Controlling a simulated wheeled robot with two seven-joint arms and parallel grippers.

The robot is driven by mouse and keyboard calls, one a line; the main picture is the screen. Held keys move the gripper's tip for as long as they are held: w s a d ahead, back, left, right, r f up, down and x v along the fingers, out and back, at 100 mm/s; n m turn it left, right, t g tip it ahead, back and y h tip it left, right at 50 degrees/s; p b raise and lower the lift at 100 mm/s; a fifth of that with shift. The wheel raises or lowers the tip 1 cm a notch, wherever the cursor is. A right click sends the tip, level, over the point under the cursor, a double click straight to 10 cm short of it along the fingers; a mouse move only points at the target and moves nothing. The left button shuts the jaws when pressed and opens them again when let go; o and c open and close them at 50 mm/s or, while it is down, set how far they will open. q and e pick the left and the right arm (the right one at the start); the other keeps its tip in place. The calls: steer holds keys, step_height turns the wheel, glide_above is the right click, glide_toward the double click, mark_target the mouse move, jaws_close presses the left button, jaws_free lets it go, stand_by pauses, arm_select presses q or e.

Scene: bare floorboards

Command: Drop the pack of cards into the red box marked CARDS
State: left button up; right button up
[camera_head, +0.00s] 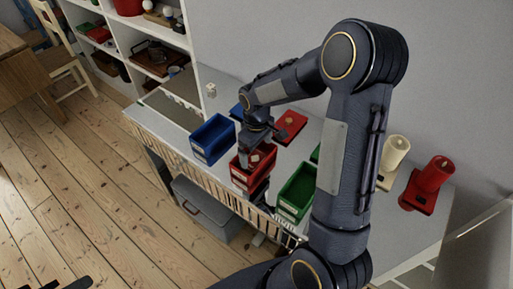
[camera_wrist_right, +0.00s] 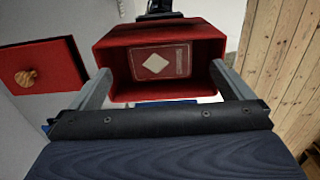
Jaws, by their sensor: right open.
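The red box (camera_head: 240,177) stands open between a blue and a green box on the bench. In the right wrist view the red box (camera_wrist_right: 118,45) fills the upper middle; its marking cannot be read. The pack of cards (camera_wrist_right: 160,62), red with a white diamond and pale border, lies within the box's walls. My right gripper (camera_head: 254,147) is over the red box. In the wrist view its two fingers are spread apart, with the pack between and beyond them, not gripped. Dark tips at the bottom left edge of the head view may be my left gripper (camera_head: 72,284); its jaws are unclear.
A blue box (camera_head: 207,142) and a green box (camera_head: 291,203) flank the red one. A red lid (camera_head: 296,122) with a wooden knob lies behind. Candle-like cream (camera_head: 396,150) and red (camera_head: 437,172) cylinders stand at the right.

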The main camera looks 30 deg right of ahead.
step_height(320, 180, up, 8)
stand_by(0.5)
steer(key=shift+f, duration=0.1)
steer(key=s+a+r+m+t+y, duration=0.1)
steer(key=s+a+r+m+t, duration=0.1)
steer(key=s, duration=0.5)
steer(key=s+a+r+m+t+y, duration=0.1)
steer(key=s+a+r+m, duration=0.1)
steer(key=s, duration=0.5)
steer(key=s+a+r+m+t+y, duration=0.1)
steer(key=s+a+r+m+t, duration=0.1)
steer(key=s, duration=0.5)
steer(key=shift+a+r+t+y, duration=0.3)
steer(key=shift+a+r+y, duration=0.15)
steer(key=shift+a, duration=0.45)
steer(key=shift+s, duration=0.1)
